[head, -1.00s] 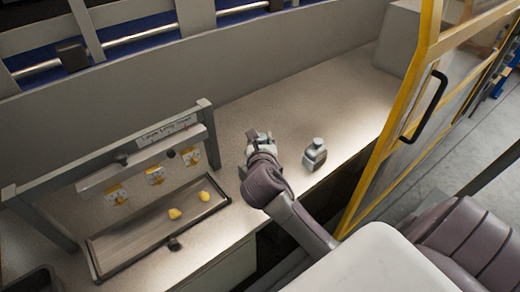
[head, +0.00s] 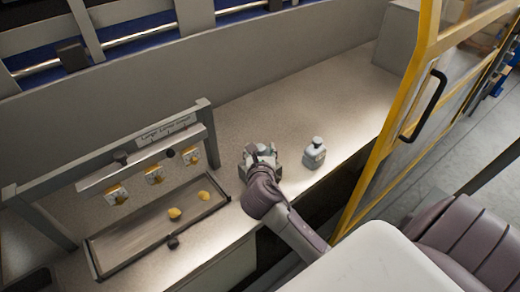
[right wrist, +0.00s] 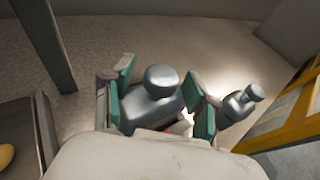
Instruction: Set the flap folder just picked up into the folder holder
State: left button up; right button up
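A grey block-like piece with a round knob on top (right wrist: 160,95) sits between the green pads of my right gripper (right wrist: 162,100); I take it to be the flap folder. It spans most of the gap, and the pads appear to bear on its sides. In the head view my right gripper (head: 258,152) is low over the counter, right of the tray, and partly hides the piece. The labelled rack with a crossbar (head: 150,160), possibly the folder holder, stands at left, apart from the gripper. My left gripper is out of view.
A similar grey knobbed piece (head: 314,156) stands just right of my gripper, also in the wrist view (right wrist: 238,103). A shallow tray (head: 120,262) holds two yellow pieces (head: 174,213). A yellow-framed door (head: 372,170) bounds the right. The counter behind is clear.

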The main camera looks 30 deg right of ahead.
jog(key=shift+r, duration=0.1)
jog(key=shift+s+a, duration=0.2)
jog(key=shift+s, duration=0.1)
jog(key=b+v, duration=0.1)
jog(key=v, duration=1)
jog(key=shift+r, duration=0.2)
jog(key=shift+s, duration=0.1)
